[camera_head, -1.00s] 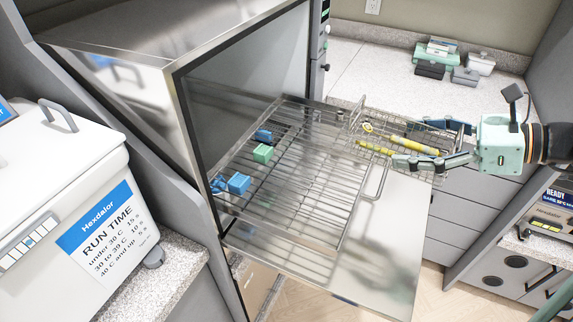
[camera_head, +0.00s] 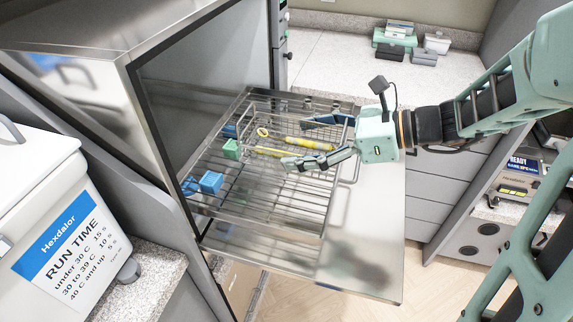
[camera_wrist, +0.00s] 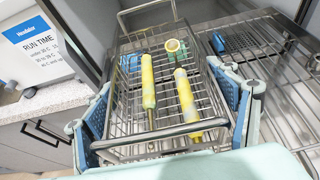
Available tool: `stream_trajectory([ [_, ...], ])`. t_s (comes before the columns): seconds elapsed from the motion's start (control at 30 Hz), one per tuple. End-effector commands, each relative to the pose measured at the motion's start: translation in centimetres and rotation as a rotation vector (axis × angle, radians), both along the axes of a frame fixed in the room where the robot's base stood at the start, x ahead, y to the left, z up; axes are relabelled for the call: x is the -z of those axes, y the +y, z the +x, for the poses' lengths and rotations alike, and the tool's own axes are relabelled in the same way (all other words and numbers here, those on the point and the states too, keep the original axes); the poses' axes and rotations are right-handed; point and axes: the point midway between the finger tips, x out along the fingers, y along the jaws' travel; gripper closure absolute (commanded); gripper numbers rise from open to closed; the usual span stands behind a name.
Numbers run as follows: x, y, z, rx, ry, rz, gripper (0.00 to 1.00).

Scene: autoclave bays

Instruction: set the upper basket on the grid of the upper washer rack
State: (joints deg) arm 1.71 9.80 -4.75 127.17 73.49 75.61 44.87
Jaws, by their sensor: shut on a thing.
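My gripper (camera_head: 294,142) is shut on the basket, with a blue-grey finger at each long side. In the wrist view the basket (camera_wrist: 160,139) sits between the fingers, and its near handle bar crosses in front of them. The basket is over the back right part of the upper rack's wire grid (camera_head: 283,205), which is pulled out of the washer. I cannot tell whether the basket's underside touches the grid.
Blue blocks (camera_head: 211,182) and a green block (camera_head: 231,149) stand on the grid's left part, close to the basket. The steel washer housing (camera_head: 120,75) rises at left. The grid's front part is clear. A bare steel panel (camera_head: 365,245) lies at right.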

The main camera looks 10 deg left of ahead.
Motion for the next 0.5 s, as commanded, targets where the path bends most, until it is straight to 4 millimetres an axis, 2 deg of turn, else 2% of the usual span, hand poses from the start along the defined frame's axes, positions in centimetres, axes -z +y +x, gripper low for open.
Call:
stream_trajectory([
  [0.27, 2.1, 1.8, -0.3, -0.002, 0.0, 0.001, 0.48],
  [0.37, 3.6, 2.9, -0.5, -0.003, 0.002, 0.0, 0.48],
  [0.5, 5.8, 2.8, -0.4, 0.0, 0.002, 0.001, 0.48],
])
